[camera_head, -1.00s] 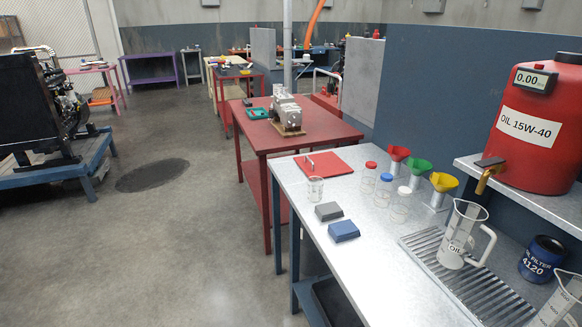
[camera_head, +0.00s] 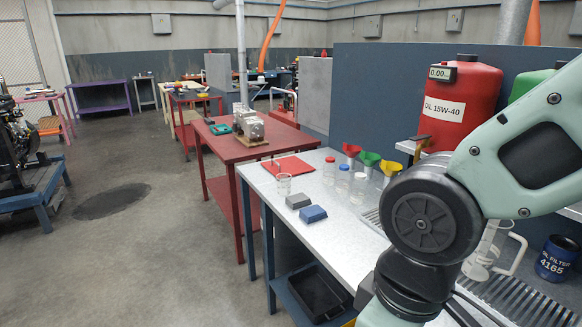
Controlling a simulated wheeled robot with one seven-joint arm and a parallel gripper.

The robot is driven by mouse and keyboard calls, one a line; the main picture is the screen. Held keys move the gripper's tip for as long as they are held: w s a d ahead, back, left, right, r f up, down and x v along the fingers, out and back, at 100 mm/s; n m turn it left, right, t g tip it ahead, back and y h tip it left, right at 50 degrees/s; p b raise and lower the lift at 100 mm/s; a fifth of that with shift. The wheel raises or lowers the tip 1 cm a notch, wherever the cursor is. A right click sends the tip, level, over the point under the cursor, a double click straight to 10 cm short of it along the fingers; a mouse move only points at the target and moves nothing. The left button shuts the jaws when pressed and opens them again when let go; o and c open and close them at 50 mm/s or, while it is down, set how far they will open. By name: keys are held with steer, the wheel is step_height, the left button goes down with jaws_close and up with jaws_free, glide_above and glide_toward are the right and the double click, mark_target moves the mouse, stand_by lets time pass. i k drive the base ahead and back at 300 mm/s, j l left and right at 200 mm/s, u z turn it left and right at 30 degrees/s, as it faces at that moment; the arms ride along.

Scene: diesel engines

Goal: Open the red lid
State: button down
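A flat red panel (camera_head: 293,169) with a small metal handle near its left side lies on the grey metal bench, at its far left end. It looks closed and flat. A small clear bottle with a red cap (camera_head: 330,159) stands just right of it. I cannot tell from the picture alone which of the two is the red lid. My arm fills the right foreground over the near part of the bench, well apart from both. My gripper is out of view.
Funnels (camera_head: 369,159) and a red oil drum (camera_head: 462,105) are behind. Open floor (camera_head: 170,265) lies left.

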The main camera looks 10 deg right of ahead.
mark_target(293, 166)
steer(key=i+j+z, duration=0.15)
steer(key=i+j, duration=0.25)
steer(key=i, duration=0.2)
steer(key=i+j+z, duration=0.15)
steer(key=i+j, duration=0.35)
steer(key=i+j+z, duration=0.15)
steer(key=i+j, duration=0.4)
steer(key=i+j+z, duration=0.15)
steer(key=i+j, duration=0.45)
steer(key=i+j+z, duration=0.15)
steer(key=i+j, duration=0.35)
steer(key=j, duration=0.2)
